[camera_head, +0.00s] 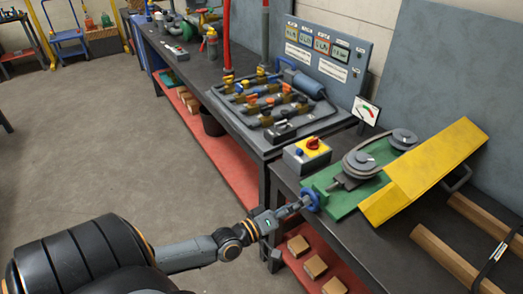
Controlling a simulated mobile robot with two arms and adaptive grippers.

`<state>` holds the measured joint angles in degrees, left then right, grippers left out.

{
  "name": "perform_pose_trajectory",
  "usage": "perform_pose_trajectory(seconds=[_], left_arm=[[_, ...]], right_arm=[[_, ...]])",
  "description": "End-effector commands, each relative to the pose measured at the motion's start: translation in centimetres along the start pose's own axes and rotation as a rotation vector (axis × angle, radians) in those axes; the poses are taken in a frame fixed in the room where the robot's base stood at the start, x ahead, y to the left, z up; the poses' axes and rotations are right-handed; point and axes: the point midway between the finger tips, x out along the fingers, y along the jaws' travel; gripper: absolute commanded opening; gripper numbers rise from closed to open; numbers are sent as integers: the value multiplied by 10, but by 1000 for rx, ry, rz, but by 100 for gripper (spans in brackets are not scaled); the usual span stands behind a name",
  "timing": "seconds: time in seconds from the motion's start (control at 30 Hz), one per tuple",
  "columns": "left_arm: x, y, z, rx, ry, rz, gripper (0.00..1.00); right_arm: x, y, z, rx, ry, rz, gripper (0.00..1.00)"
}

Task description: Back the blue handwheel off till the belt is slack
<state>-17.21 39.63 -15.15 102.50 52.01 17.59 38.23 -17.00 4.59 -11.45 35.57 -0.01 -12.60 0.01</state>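The blue handwheel (312,200) is on the near left end of a green motor base (347,203). My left gripper (303,204) reaches it from the left, with its fingertips at the wheel's rim. Whether the fingers are closed on the rim is too small to tell. Two grey pulleys, a nearer one (360,164) and a farther one (403,138), sit on the green base. My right gripper is out of view.
A yellow guard (432,168) lies tilted right of the pulleys. A grey switch box (300,160) with a red knob stands to the left. A dial gauge (366,110) stands behind. Wooden bars (450,257) lie at right. The floor at left is clear.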

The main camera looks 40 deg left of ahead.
Motion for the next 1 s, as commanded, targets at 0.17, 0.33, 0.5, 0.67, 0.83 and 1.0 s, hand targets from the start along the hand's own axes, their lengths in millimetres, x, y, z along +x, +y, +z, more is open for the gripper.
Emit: perform_pose_trajectory(seconds=[0.17,0.33,0.5,0.67,0.83,1.0], left_arm=[[-12,3,-4,4,5,5,94],[-23,4,-6,7,8,7,94],[-35,4,-6,7,8,8,94],[-46,4,-6,7,9,8,94],[-58,4,-7,8,9,8,94],[-70,4,-7,7,9,8,94]], right_arm=[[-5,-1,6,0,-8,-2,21],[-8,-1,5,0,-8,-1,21],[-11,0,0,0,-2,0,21],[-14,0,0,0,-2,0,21],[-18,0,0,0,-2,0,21],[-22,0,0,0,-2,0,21]])
